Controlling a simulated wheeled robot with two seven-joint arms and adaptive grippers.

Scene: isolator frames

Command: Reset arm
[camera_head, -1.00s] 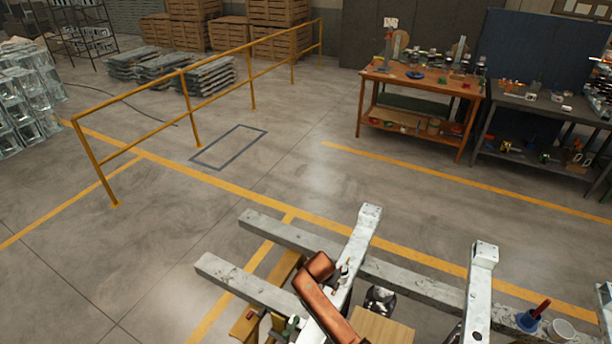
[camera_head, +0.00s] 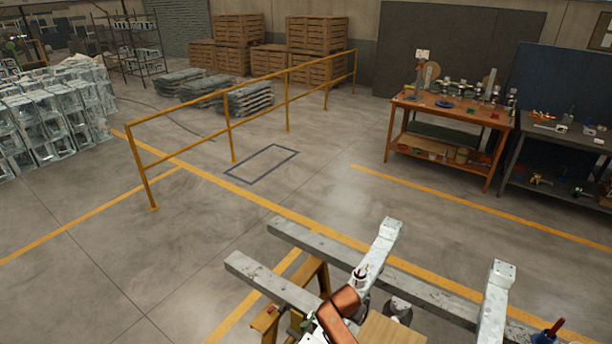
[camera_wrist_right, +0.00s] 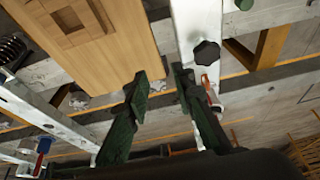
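My right gripper (camera_wrist_right: 160,88) shows in the right wrist view with two dark green fingers. They stand apart with a clear gap and nothing held between them. Its left finger is near the edge of a pale wooden block (camera_wrist_right: 115,45), and its right finger is near a white metal post (camera_wrist_right: 187,25) with a black knob (camera_wrist_right: 207,53). Whether either finger touches them is unclear. In the head view the wooden block (camera_head: 388,332) sits low between two pale posts (camera_head: 378,252) (camera_head: 496,300). My left gripper is in neither view.
Grey beams (camera_head: 272,283) cross the work area. A copper-coloured piece (camera_head: 345,301) is beside the near post; I cannot tell whether it is my arm. A yellow railing (camera_head: 229,128), a wooden workbench (camera_head: 450,114) and crates (camera_head: 317,34) stand farther off. Open floor lies between.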

